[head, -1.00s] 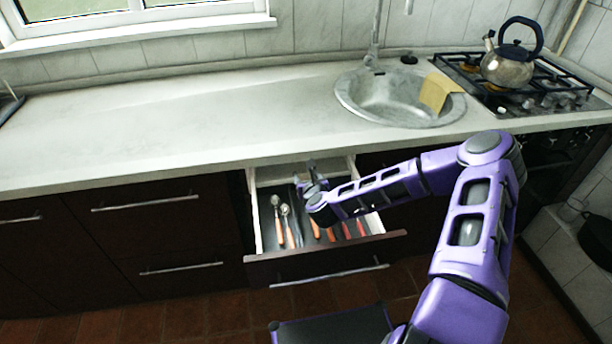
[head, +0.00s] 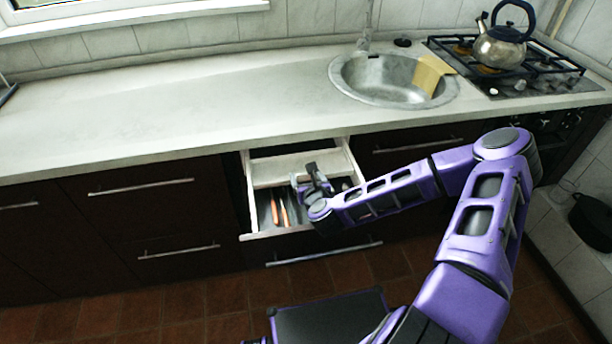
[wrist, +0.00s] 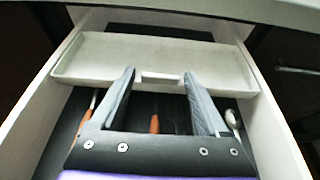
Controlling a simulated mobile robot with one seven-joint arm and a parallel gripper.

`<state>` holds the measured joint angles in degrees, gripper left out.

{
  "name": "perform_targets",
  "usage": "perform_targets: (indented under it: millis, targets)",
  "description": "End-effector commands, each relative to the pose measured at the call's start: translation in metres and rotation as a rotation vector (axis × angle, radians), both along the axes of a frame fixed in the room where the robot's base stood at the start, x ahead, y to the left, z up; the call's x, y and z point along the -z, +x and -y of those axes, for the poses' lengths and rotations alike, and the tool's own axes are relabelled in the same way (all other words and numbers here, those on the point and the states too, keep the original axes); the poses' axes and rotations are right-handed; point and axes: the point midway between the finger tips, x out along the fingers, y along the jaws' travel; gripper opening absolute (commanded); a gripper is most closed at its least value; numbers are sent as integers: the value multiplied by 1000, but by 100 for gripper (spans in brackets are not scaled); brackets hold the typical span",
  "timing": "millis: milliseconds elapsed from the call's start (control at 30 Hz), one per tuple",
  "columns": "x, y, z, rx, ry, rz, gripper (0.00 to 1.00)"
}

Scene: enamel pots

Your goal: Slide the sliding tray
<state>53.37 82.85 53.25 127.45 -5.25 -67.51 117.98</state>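The sliding tray (wrist: 90,57) is a shallow pale tray set across the upper part of the open drawer (head: 253,215). It also shows in the head view (head: 275,170). My gripper (wrist: 160,75) is at the tray's front edge, its two dark fingers well apart with the tips over that edge. A small pale tab (wrist: 162,77) on the front edge lies between the fingertips, with a narrow gap seeming to show at each side. Whether the fingers touch the tray is unclear. In the head view my gripper (head: 313,180) partly hides the tray's front right.
Orange-handled cutlery (head: 284,213) and a spoon (wrist: 233,122) lie in the drawer below the tray. The worktop (head: 180,110) overhangs the drawer's back. A sink (head: 390,85) and a kettle (head: 500,48) on the stove are above.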

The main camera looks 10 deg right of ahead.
Motion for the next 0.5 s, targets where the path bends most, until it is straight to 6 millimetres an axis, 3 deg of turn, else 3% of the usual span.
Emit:
perform_targets:
  millis: [367, 500]
  targets:
    - [-1, -1, 0, 0, 0, 0, 92]
    - [-5, -12, 1, 1, 1, 0, 92]
